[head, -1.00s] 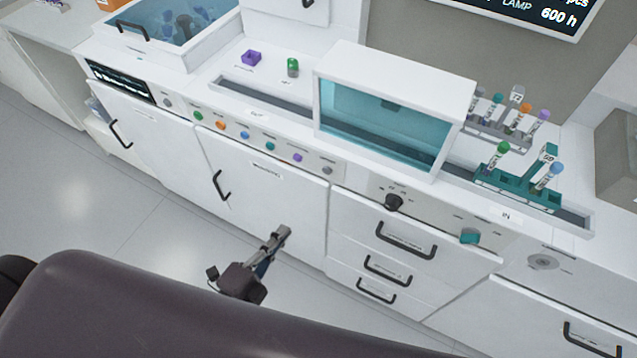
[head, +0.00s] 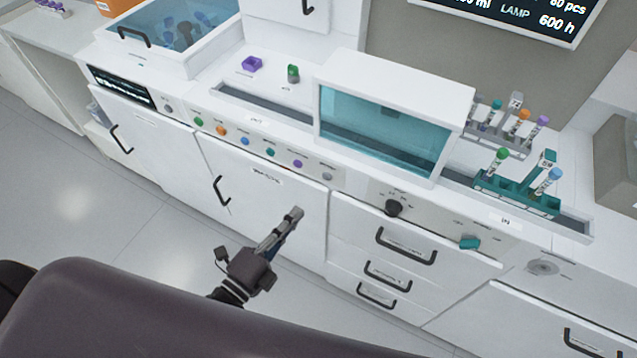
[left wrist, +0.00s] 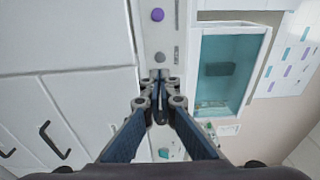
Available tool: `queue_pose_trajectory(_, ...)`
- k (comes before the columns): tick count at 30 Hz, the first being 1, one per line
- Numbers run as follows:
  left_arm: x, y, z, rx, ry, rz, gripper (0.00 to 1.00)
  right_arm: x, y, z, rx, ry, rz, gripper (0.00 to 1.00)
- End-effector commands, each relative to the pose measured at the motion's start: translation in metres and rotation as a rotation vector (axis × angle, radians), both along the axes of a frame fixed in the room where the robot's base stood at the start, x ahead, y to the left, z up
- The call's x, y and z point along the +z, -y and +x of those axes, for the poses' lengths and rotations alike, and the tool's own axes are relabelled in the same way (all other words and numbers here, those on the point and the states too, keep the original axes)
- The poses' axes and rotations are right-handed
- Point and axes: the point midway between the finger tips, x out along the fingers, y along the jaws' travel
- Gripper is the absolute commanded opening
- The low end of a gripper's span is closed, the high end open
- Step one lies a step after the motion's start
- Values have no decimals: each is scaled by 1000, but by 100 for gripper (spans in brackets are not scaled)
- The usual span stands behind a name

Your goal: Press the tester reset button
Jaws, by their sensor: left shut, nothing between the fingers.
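A row of coloured round buttons runs along the front panel in the head view: green, orange, blue, teal, purple (head: 297,163) and, at the right end, grey (head: 327,177). Their labels are too small to read, so I cannot tell which one is the tester reset. My left gripper (head: 296,213) is shut and empty, in front of the white cabinet door, below and left of the grey button. In the left wrist view, the closed fingertips (left wrist: 160,76) appear just below the grey button (left wrist: 160,57), with the purple one (left wrist: 157,14) further up. My right gripper is out of view.
Another grey button (head: 168,107) sits beside the dark display (head: 122,85). A black knob (head: 394,207) and a teal control (head: 470,243) are right of the row. Door and drawer handles (head: 405,246) stick out below. A glass-fronted box (head: 385,130) stands above.

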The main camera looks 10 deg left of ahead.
Motion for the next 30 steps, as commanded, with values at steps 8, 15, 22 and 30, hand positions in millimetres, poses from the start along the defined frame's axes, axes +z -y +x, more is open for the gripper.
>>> queue_pose_trajectory(8,4,19,54,0,2,-2,0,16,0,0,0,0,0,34)
queue_pose_trajectory(15,3,30,85,-1,1,-1,0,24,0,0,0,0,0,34)
queue_pose_trajectory(22,2,34,94,0,-1,-2,0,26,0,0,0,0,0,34)
queue_pose_trajectory(30,2,34,94,0,0,-1,0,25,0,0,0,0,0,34)
